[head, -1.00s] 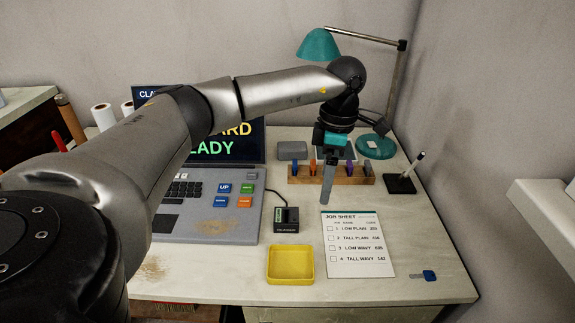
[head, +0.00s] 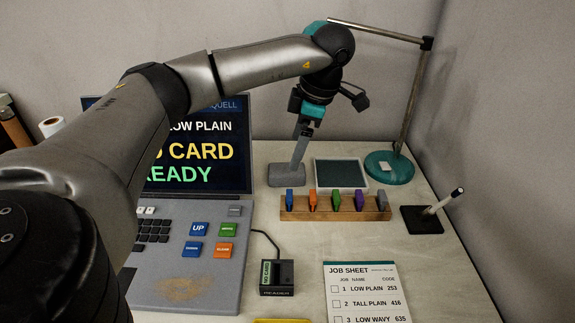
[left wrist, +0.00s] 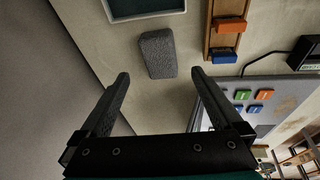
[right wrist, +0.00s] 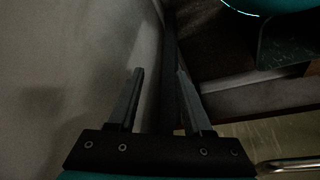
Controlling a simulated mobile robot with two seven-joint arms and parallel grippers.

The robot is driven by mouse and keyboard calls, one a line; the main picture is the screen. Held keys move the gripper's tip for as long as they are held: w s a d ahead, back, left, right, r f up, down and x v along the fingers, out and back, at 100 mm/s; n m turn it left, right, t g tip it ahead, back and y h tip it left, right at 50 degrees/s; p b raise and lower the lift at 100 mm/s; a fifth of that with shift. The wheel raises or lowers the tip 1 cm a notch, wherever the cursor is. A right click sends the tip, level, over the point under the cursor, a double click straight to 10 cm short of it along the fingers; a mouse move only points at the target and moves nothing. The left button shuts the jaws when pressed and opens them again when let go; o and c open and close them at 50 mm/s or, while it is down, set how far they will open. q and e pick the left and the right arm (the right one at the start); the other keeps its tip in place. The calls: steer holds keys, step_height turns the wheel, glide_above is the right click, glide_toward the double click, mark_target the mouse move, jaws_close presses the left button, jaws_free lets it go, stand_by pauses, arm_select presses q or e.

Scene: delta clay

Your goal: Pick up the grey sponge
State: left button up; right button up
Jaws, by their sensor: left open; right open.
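The grey sponge (head: 286,175) lies on the desk behind the left end of the wooden card rack in the head view. It also shows in the left wrist view (left wrist: 158,54), a flat grey block just beyond and between the fingertips. My left gripper (head: 297,158) points down at the sponge in the head view, and its fingertips partly overlap it there. In the left wrist view the left gripper (left wrist: 161,75) is open with nothing between its fingers. My right gripper (right wrist: 160,72) is open and empty in the right wrist view, away from the desk top.
The wooden rack (head: 335,214) with several coloured cards stands close in front of the sponge. A dark-topped tray (head: 341,173) lies right of it. A teal lamp base (head: 389,168), pen stand (head: 422,219), card reader (head: 277,278) and laptop (head: 190,285) are nearby.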

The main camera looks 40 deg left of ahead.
mark_target(287, 169)
arm_select(q)
steer(key=shift+b+x, duration=0.35)
steer(key=shift+x, duration=0.65)
steer(key=shift+b+x, duration=1.05)
steer(key=shift+x, duration=0.45)
steer(key=shift+s+a+f, duration=0.1)
steer(key=shift+a+f, duration=0.05)
steer(key=shift+f, duration=0.05)
steer(key=shift+b+x, duration=0.55)
steer(key=shift+x, duration=0.25)
arm_select(e)
step_height(287, 169, up, 6)
steer(key=w+a+t+y, duration=0.1)
steer(key=w+a+t, duration=0.1)
steer(key=t, duration=0.1)
steer(key=shift+f, duration=0.2)
arm_select(q)
steer(key=shift+c, duration=0.4)
arm_select(e)
steer(key=shift+w, duration=0.1)
arm_select(q)
steer(key=c, duration=1.2)
steer(key=shift+c, duration=0.2)
